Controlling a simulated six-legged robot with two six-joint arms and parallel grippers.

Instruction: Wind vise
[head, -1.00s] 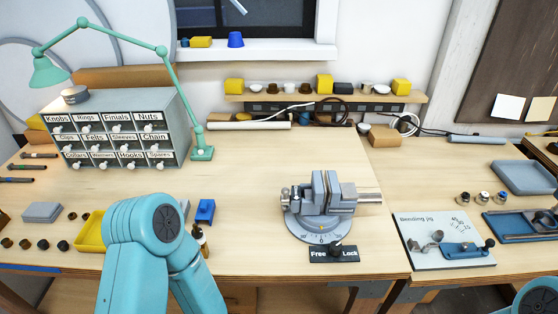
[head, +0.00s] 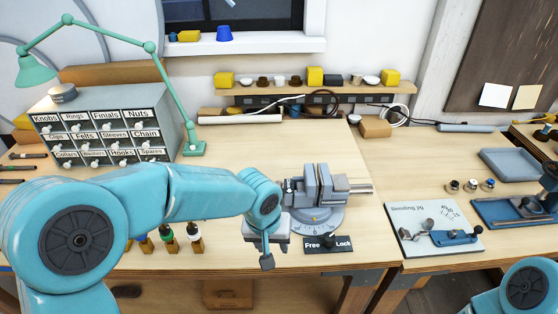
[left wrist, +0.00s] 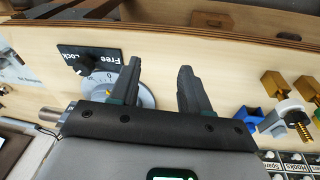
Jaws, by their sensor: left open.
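The grey vise (head: 325,184) stands on a round graduated base on the bench, with a metal bar sticking out at its right. Its Free/Lock plate (head: 328,244) with a black knob lies in front; the plate (left wrist: 88,55) also shows in the left wrist view beside the dial (left wrist: 146,95). My left gripper (head: 267,262) hangs just left of the vise's base, near the bench's front edge. In the left wrist view its fingers (left wrist: 158,85) are apart with nothing between them. My left wrist partly hides the vise's left end. My right gripper is out of view.
A labelled drawer cabinet (head: 105,130) and green lamp (head: 150,48) stand at the back left. The bending jig (head: 435,228) is to the right. The bench between vise and back shelf is clear.

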